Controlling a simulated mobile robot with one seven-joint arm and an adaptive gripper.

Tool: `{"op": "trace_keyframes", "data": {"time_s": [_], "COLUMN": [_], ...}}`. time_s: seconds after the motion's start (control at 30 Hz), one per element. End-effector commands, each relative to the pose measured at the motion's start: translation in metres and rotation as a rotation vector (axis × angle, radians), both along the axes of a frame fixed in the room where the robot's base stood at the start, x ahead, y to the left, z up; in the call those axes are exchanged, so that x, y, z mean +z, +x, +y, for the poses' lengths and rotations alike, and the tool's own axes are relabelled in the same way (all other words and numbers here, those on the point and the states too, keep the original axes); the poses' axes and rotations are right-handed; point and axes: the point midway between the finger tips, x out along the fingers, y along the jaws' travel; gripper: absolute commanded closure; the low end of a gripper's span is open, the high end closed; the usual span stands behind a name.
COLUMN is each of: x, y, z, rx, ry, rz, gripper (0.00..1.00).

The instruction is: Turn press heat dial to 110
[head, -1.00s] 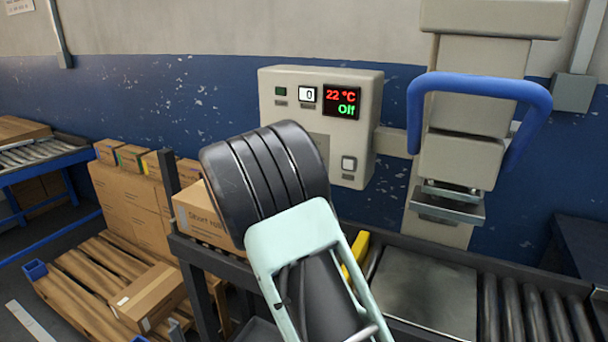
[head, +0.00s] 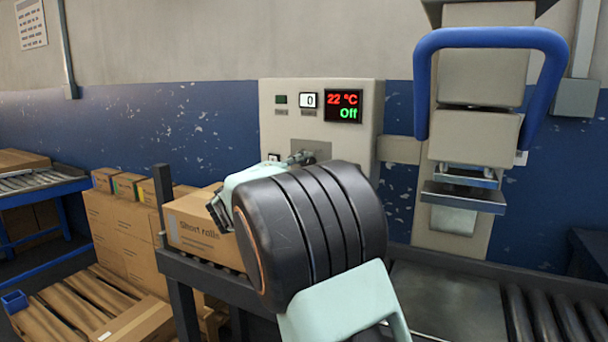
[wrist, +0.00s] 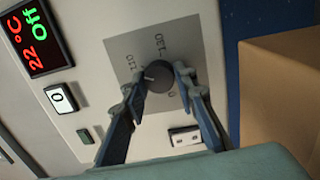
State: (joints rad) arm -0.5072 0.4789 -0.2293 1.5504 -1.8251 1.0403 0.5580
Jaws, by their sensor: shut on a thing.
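The press control box (head: 265,115) is a cream panel on the wall. Its display (head: 343,105) reads 22 °C in red and Off in green. It also shows turned sideways in the wrist view (wrist: 34,38). The dark round heat dial (wrist: 160,77) sits on a grey scale plate (wrist: 125,50), with a small light mark on its left side. In the head view my arm hides most of the dial area.
A small counter (head: 308,100) reads 0. A white switch (wrist: 184,136) sits below the dial plate in the wrist view. The press with a blue handle (head: 490,38) stands to the right. A "Short rolls" carton (head: 195,225) is left of my arm. A roller conveyor (head: 545,318) lies lower right.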

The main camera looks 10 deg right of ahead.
Motion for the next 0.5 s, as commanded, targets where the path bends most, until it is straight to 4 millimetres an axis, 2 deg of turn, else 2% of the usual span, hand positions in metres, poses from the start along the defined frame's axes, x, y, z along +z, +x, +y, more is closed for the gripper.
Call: {"op": "trace_keyframes", "data": {"time_s": [0.5], "x": [-0.0009], "y": [-0.0001], "z": [-0.0002], "rx": [-0.001], "ry": [0.123], "rz": [-0.087], "gripper": [0.98]}}
